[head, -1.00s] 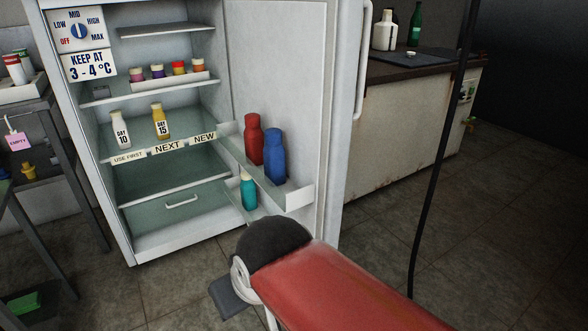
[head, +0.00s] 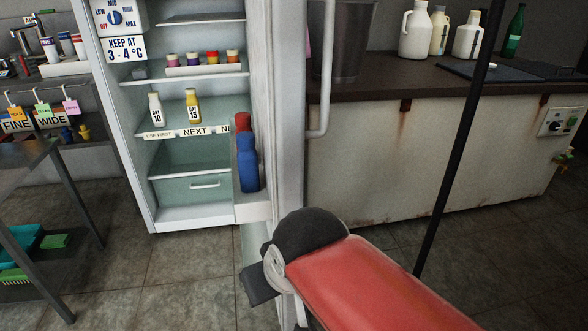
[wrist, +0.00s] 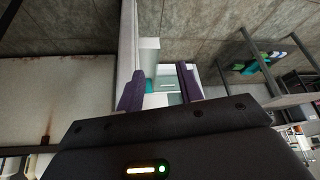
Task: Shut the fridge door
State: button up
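The fridge (head: 160,222) stands open, with its lit shelves showing in the head view. Its white door (head: 288,120) juts towards me from the right side, nearly edge-on, with a pale bar handle (head: 325,85) on its outer right side. In the wrist view my gripper (wrist: 160,90) has two purple fingers spread apart. The door (wrist: 127,45) runs up from beside the left finger, and the door rack shows past the fingers. I cannot tell whether they touch.
A low cabinet with a dark worktop (head: 400,88) stands right of the door, holding white jugs (head: 416,35). A dark pole (head: 455,150) rises in front of it. A metal table (head: 25,165) stands at left. Bare floor (head: 185,280) lies before the fridge.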

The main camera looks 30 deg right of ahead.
aim_at(277, 29)
jog(key=i+l+u, duration=0.15)
jog(key=l, duration=0.3)
jog(key=i+l+u, duration=0.1)
jog(key=l, duration=0.4)
jog(key=i+l+u, duration=0.15)
jog(key=l, duration=0.3)
jog(key=k+l+u, duration=0.15)
